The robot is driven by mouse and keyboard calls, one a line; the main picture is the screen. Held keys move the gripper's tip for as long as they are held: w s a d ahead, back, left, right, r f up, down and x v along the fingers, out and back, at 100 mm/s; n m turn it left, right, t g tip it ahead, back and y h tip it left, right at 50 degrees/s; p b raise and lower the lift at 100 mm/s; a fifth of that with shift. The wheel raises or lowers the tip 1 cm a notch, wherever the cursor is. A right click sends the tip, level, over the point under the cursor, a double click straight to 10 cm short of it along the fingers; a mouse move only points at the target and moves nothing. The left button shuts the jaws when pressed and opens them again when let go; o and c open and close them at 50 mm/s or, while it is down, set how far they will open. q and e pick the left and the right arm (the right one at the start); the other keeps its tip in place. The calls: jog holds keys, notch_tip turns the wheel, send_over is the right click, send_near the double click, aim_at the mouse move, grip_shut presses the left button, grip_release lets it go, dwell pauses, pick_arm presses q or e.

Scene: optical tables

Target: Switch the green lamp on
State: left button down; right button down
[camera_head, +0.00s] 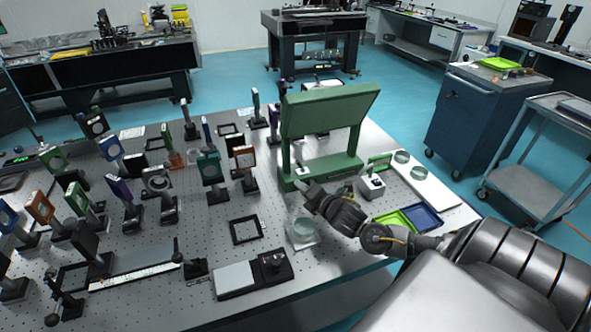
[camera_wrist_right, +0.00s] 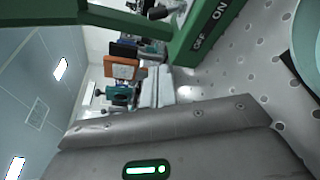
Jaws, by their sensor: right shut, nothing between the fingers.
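The green lamp (camera_head: 325,112) stands at the back right of the perforated optical table. It has a broad tilted head on posts over a green base (camera_head: 345,165). The base also shows in the right wrist view (camera_wrist_right: 193,48), with white OFF and ON lettering. A small pale switch piece (camera_head: 302,171) sits at the base's left end. A grey piece beside the base (camera_wrist_right: 168,20) shows in the wrist view; I cannot tell if it is the switch. My right gripper (camera_head: 305,188) is shut and empty, close in front of the base's left end; contact is unclear. No glow shows on the lamp.
A glass dish (camera_head: 303,228) stands just below my right gripper. Several mounted optics crowd the table's left half, including a teal one (camera_head: 209,167).

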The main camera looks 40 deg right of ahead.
aim_at(288, 182)
jog(key=w, duration=0.2)
jog(key=w+p, duration=0.1)
jog(key=w, duration=0.4)
jog(key=shift+w+d+f, duration=0.1)
jog(key=shift+w+f, duration=0.05)
jog(key=shift+f, duration=0.25)
jog(key=d, duration=0.1)
jog(key=d+r+p, duration=0.1)
jog(key=d+p, duration=0.1)
jog(key=shift+s+r, duration=0.3)
jog(key=shift+r, duration=0.05)
jog(key=shift+s+d+p, duration=0.15)
jog(key=shift+d+p, duration=0.1)
jog(key=shift+p, duration=0.05)
jog(key=shift+w+a, duration=0.1)
jog(key=shift+w, duration=0.1)
